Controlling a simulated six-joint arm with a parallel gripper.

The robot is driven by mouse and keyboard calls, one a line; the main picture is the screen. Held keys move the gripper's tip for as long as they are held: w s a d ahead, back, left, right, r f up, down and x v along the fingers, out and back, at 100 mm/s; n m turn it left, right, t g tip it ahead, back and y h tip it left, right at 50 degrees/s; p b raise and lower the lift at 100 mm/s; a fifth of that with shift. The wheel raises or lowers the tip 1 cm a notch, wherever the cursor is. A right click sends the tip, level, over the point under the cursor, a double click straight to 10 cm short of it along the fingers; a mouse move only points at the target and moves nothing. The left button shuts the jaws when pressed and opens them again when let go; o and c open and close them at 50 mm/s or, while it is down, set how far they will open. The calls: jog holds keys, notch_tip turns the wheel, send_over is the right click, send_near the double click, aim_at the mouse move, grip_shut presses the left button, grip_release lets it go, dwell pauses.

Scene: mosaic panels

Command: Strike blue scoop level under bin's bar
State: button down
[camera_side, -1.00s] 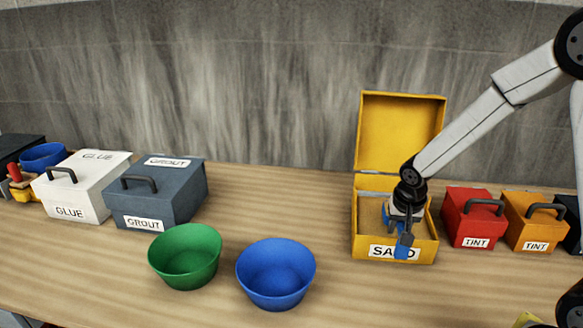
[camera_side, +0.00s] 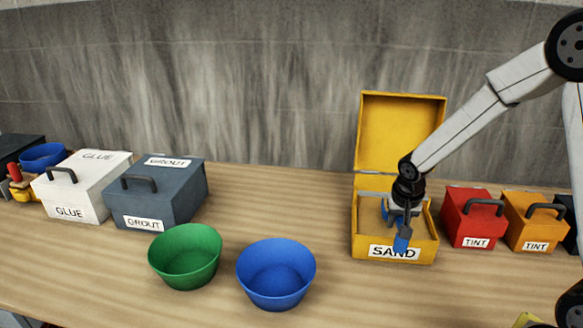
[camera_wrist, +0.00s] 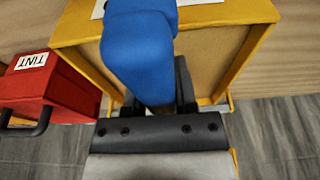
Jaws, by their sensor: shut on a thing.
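The yellow sand bin (camera_side: 362,247) stands on the table with its lid (camera_side: 402,130) raised, and brown sand (camera_wrist: 215,55) shows inside in the wrist view. A thin grey bar (camera_side: 371,191) runs across the bin's back, partly hidden by my arm. My gripper (camera_side: 403,228) is over the bin's opening, shut on the blue scoop (camera_side: 402,243).
Red (camera_side: 468,222) and orange (camera_side: 527,225) tint boxes stand close to the right. Green (camera_side: 185,258) and blue (camera_side: 276,275) bowls stand front left. Grout (camera_side: 160,195) and glue (camera_side: 85,187) boxes are farther left. The table between grout box and bin is clear.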

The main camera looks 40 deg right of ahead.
jog(key=shift+w+d+r, duration=0.2)
jog(key=shift+w+d, duration=1.7)
jog(key=shift+s+a+f, duration=0.15)
jog(key=shift+s+a, duration=0.85)
jog(key=shift+a, duration=0.05)
jog(key=shift+s+a, duration=1.55)
jog(key=shift+w+d+v, duration=0.1)
jog(key=shift+v, duration=0.7)
jog(key=shift+w+d+v, duration=0.15)
jog(key=shift+v, duration=0.65)
jog(key=shift+w+d+v, duration=0.1)
jog(key=shift+v, duration=0.7)
jog(key=shift+r, duration=0.2)
jog(key=shift+w+d+v, duration=0.1)
jog(key=shift+v, duration=0.65)
jog(key=shift+w+d+v, duration=0.15)
jog(key=shift+v, duration=0.65)
jog(key=shift+w+d+v, duration=0.1)
jog(key=shift+v, duration=0.65)
jog(key=shift+w+d+r, duration=0.1)
jog(key=shift+d+r, duration=0.1)
jog(key=shift+d, duration=0.05)
jog(key=shift+w+d+t+h, duration=0.15)
jog(key=shift+w+t+h, duration=0.15)
jog(key=shift+t+h, duration=0.4)
notch_tip(320, 180, down, 9)
jog(key=shift+f, duration=0.2)
